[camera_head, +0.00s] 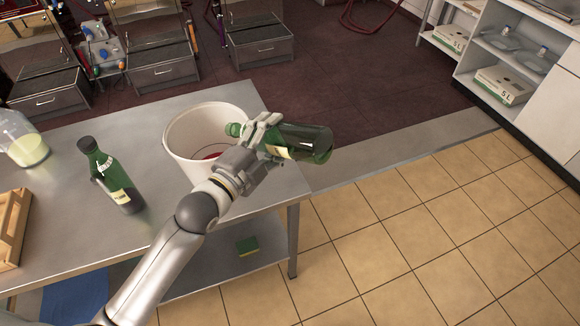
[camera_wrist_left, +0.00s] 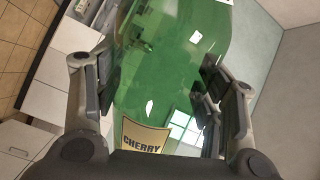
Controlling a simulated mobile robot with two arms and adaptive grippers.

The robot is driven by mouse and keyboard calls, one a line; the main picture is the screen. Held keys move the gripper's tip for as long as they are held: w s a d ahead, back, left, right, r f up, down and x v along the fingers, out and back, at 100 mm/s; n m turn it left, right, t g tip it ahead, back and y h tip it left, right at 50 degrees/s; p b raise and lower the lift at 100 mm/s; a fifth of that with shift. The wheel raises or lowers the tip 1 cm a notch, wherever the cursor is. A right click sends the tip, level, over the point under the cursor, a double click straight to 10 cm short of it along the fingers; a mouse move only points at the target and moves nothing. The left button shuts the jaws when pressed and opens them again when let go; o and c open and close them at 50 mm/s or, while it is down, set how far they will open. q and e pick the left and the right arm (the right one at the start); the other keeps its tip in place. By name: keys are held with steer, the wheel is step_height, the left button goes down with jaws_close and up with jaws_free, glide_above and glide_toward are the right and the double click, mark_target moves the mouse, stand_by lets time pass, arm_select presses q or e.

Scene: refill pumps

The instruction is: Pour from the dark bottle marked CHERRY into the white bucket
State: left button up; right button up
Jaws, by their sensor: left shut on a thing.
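My left gripper (camera_head: 262,143) is shut around the green bottle (camera_head: 305,140) labelled CHERRY. The bottle lies tipped on its side in the air, base to the right and neck (camera_head: 235,129) to the left. The neck overlaps the right rim of the white bucket (camera_head: 182,170) in the head view. Some red shows inside the bucket. I cannot make out a stream. In the left wrist view the green glass (camera_wrist_left: 165,75) fills the space between the fingers, with the CHERRY label (camera_wrist_left: 143,138) near the palm. My right gripper is out of view.
A clear jug (camera_head: 22,140) with pale liquid and a wooden crate (camera_head: 12,228) stand at the left edge. A green sponge (camera_head: 247,246) lies on the lower shelf.

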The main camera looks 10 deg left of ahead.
arm_select(q)
steer(key=shift+a+r, duration=0.1)
steer(key=shift+r, duration=0.1)
steer(key=f+m+b, duration=0.1)
steer(key=f, duration=0.1)
steer(key=d+f+m+b, duration=0.1)
steer(key=f+m, duration=0.1)
steer(key=shift+s+d, duration=0.1)
steer(key=shift+s, duration=0.1)
step_height(320, 180, down, 6)
steer(key=s+d+m+b, duration=0.1)
steer(key=m, duration=1.3)
steer(key=shift+d+r+b, duration=0.15)
steer(key=shift+d+b, duration=0.15)
steer(key=shift+b, duration=0.1)
steer(key=shift+s, duration=0.15)
steer(key=shift+s+d+r+m+p, duration=0.35)
steer(key=shift+d+m+p, duration=0.4)
steer(key=shift+m, duration=0.05)
steer(key=shift+s+d+r+m+p, duration=0.3)
steer(key=shift+d+m+p, duration=0.45)
steer(key=shift+d+m, duration=0.05)
steer(key=shift+s+d+r+m+p, duration=0.35)
steer(key=shift+d+m+p, duration=0.4)
steer(key=shift+m, duration=0.05)
